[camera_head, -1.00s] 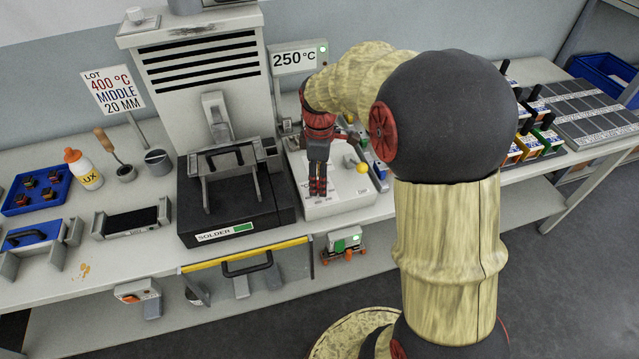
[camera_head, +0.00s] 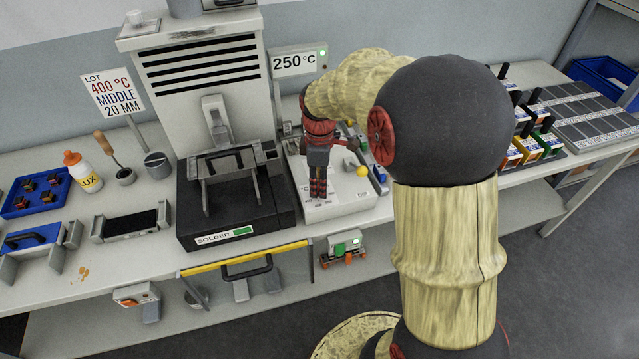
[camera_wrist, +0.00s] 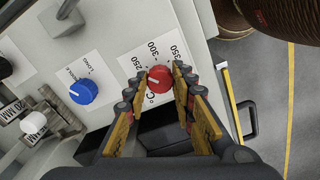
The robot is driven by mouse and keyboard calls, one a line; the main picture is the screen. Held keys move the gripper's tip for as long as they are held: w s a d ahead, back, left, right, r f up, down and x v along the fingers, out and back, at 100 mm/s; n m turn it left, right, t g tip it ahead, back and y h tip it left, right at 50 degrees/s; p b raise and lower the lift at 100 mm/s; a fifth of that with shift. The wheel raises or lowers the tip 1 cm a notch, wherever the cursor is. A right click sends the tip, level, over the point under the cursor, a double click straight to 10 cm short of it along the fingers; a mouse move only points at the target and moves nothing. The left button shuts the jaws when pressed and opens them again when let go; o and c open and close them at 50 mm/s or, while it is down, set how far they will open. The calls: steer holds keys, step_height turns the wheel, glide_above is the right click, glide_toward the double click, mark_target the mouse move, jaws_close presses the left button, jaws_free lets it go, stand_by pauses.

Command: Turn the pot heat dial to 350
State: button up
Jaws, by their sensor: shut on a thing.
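The pot heat dial is a red knob (camera_wrist: 159,77) on a white label marked 250, 300 and 350 °C. My gripper (camera_head: 318,193) points down at the pale control box (camera_head: 350,203) right of the solder pot (camera_head: 235,205). In the wrist view my gripper (camera_wrist: 160,85) has its fingers on both sides of the red knob and is shut on it. The knob's pointer is too small to read surely. The display (camera_head: 294,63) reads 250 °C. The fingers hide the knob in the head view.
A blue knob (camera_wrist: 83,91) sits beside the red one on the same panel, with a white knob (camera_wrist: 33,122) farther left. A yellow ball-shaped knob (camera_head: 362,171) stands right of my gripper. A sign (camera_head: 113,91) reads lot 400 °C, middle, 20 mm.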

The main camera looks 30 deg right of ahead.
jaws_close()
steer(key=shift+m+p, duration=0.3)
steer(key=shift+p, duration=0.05)
steer(key=m+p, duration=0.2)
steer(key=shift+r+m+p, duration=0.15)
steer(key=shift+m+p, duration=0.15)
steer(key=shift+p, duration=0.05)
steer(key=m+p, duration=0.4)
steer(key=m, duration=0.2)
steer(key=shift+a+p, duration=0.1)
steer(key=shift+p, duration=0.3)
steer(key=m+p, duration=0.3)
steer(key=m, duration=0.2)
steer(key=shift+m, duration=0.4)
steer(key=m+p, duration=0.2)
steer(key=m, duration=0.2)
steer(key=shift+m, duration=0.3)
steer(key=o, duration=0.8)
jaws_free()
